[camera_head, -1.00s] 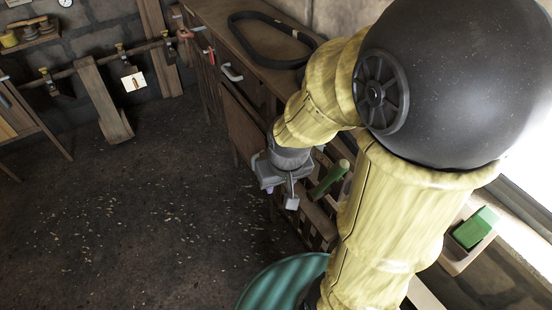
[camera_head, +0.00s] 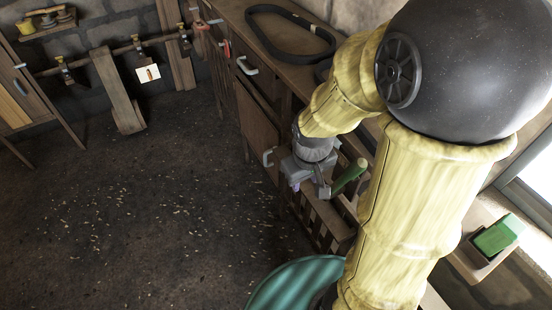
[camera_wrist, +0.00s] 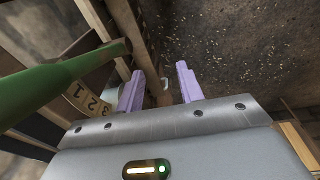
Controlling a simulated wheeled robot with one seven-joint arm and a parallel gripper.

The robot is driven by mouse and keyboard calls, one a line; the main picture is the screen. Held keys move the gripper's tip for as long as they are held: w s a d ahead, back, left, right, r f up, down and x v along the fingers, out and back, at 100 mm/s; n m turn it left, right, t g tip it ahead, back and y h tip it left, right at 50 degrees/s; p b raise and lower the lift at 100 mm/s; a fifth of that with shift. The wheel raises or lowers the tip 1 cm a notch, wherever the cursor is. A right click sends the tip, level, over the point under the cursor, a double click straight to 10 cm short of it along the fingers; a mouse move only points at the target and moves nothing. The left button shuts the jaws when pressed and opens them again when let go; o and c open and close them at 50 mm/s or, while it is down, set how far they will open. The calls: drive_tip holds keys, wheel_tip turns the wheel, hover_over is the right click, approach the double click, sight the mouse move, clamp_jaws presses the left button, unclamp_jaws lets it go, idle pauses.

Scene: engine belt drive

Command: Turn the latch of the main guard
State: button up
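My gripper (camera_head: 309,188) hangs at the front of the wooden bench, its purple fingers apart. In the wrist view the gripper (camera_wrist: 160,88) shows nothing held between its fingertips. A small pale handle (camera_wrist: 165,84) and a brown wooden piece (camera_wrist: 164,98) appear beyond the gap between the fingers; I cannot tell how far. A green lever (camera_head: 350,176) stands just right of my gripper, and it crosses the left of the wrist view (camera_wrist: 60,82). I cannot make out which part is the main guard or its latch; my arm hides part of the bench.
A yellowish plate with numbers (camera_wrist: 88,101) lies beside the lever. The bench (camera_head: 240,22) carries a black belt (camera_head: 262,33); its front has pale handles (camera_head: 247,66). A teal round object (camera_head: 290,285) stands below my arm.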

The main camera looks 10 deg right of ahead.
drive_tip(key=w+f+n+g+h+b, duration=0.1)
drive_tip(key=w+f+n+h+b, duration=0.55)
drive_tip(key=f+n, duration=0.5)
drive_tip(key=w+f+n+h+b, duration=0.3)
drive_tip(key=w+f+n+b, duration=0.4)
drive_tip(key=w+f+n, duration=0.35)
drive_tip(key=w+a+f+n+t+h+b, duration=0.2)
drive_tip(key=w+a+f+n+t+b, duration=0.3)
drive_tip(key=a+f+n, duration=0.4)
drive_tip(key=w+a+f+n+t+h+b, duration=0.25)
drive_tip(key=w+a+f+n+t, duration=0.3)
drive_tip(key=n, duration=0.45)
drive_tip(key=b+x, duration=0.2)
drive_tip(key=x, duration=1.6)
drive_tip(key=shift+f+y+b, duration=0.3)
drive_tip(key=shift+f+b, duration=0.1)
drive_tip(key=shift+f, duration=0.25)
drive_tip(key=shift+w, duration=0.1)
drive_tip(key=shift+t, duration=0.25)
clamp_jaws()
